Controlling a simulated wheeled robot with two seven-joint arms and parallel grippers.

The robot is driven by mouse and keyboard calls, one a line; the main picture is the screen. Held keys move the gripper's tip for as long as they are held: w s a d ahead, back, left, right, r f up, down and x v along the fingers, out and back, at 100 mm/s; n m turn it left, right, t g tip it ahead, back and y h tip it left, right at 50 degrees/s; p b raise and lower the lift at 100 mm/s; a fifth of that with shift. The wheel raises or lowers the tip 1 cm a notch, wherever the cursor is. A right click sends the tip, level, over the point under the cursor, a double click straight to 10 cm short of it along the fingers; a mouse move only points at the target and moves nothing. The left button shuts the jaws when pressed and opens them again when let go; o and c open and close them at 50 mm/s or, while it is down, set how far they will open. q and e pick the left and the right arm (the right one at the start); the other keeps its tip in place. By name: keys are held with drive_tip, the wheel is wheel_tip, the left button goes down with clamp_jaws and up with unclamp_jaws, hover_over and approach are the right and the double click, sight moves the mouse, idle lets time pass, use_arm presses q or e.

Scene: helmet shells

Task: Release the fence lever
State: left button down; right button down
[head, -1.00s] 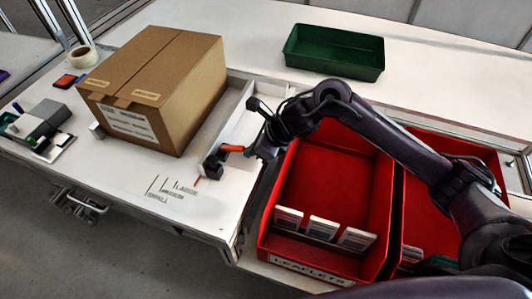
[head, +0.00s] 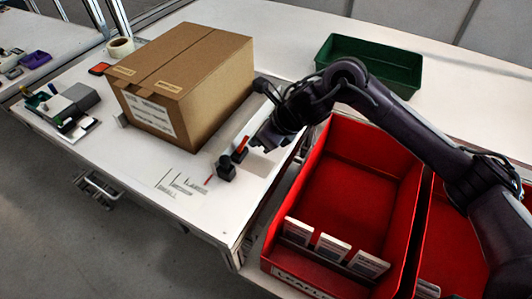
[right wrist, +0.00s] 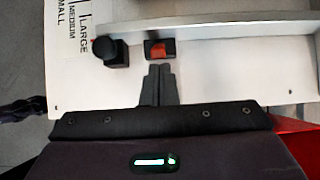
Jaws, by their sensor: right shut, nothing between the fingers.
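The fence (head: 252,118) is a pale rail on the white bench beside the carton; it also shows across the right wrist view (right wrist: 225,32). The red fence lever (head: 241,147) sits at its near end, next to a black knob (head: 226,169). In the right wrist view the lever (right wrist: 159,50) shows as a short red piece in a black housing, with the knob (right wrist: 110,51) to its left. My right gripper (head: 257,143) is shut and empty, just right of the lever. Its fingertips (right wrist: 160,70) point at the housing; contact cannot be told. My left gripper is out of view.
A cardboard carton (head: 185,80) stands beside the fence. Printed size marks (head: 182,186) lie on the bench left of the knob. A red leaflet bin (head: 345,190) is at the right, a green tray (head: 368,68) behind. A grey device (head: 70,105) stands far left.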

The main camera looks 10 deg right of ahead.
drive_tip(key=shift+r+p, duration=0.3)
drive_tip(key=shift+r, duration=0.45)
wheel_tip(320, 180, up, 10)
drive_tip(key=p, duration=0.6)
hover_over(248, 138)
drive_tip(key=shift+a+f, duration=0.1)
drive_tip(key=shift+f, duration=0.15)
